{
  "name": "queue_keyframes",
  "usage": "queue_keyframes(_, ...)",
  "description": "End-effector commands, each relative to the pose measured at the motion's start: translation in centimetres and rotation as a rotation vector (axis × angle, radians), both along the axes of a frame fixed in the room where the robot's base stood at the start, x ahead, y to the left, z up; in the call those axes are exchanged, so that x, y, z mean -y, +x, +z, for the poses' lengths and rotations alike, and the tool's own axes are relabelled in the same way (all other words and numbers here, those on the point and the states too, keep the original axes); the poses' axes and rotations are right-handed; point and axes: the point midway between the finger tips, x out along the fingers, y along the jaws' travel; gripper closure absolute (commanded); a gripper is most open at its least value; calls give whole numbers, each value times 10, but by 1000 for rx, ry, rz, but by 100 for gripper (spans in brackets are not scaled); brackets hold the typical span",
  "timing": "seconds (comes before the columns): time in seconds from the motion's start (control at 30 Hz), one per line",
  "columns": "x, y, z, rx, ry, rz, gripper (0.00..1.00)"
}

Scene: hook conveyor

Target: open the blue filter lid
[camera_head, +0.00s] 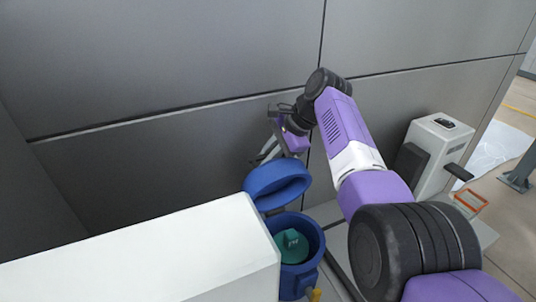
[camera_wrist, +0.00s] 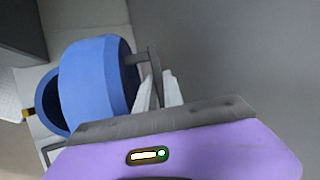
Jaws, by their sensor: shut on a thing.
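The blue filter lid (camera_head: 277,186) stands tilted up at the back of the round blue filter housing (camera_head: 316,238), so the housing's mouth is open. A teal part (camera_head: 291,246) shows inside the housing. My gripper (camera_head: 266,154) is behind and above the lid, near the grey wall. In the wrist view the lid (camera_wrist: 97,78) is left of my gripper (camera_wrist: 158,92), and a dark grey handle (camera_wrist: 137,58) runs from the lid to the fingers. My gripper is shut on this handle. The exact contact is partly hidden by the fingers.
A white box-like body (camera_head: 150,260) stands left of the housing. A grey panelled wall (camera_head: 180,70) is close behind my gripper. A light grey machine (camera_head: 437,150) stands to the right, beyond my arm. A yellow part (camera_head: 314,295) is low on the housing.

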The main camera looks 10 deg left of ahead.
Motion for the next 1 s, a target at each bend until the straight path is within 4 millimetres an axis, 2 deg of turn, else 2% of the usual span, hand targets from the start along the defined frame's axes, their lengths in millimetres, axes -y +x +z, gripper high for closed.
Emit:
queue_keyframes(0.07,0,1,2,4,2,-1,100)
queue_keyframes(0.1,0,1,2,4,2,-1,80)
queue_keyframes(0.17,0,1,1,4,2,-1,68)
queue_keyframes(0.2,0,1,1,3,1,-1,67)
queue_keyframes(0.6,3,0,4,1,1,0,67)
queue_keyframes(1.0,34,-5,52,5,2,0,67)
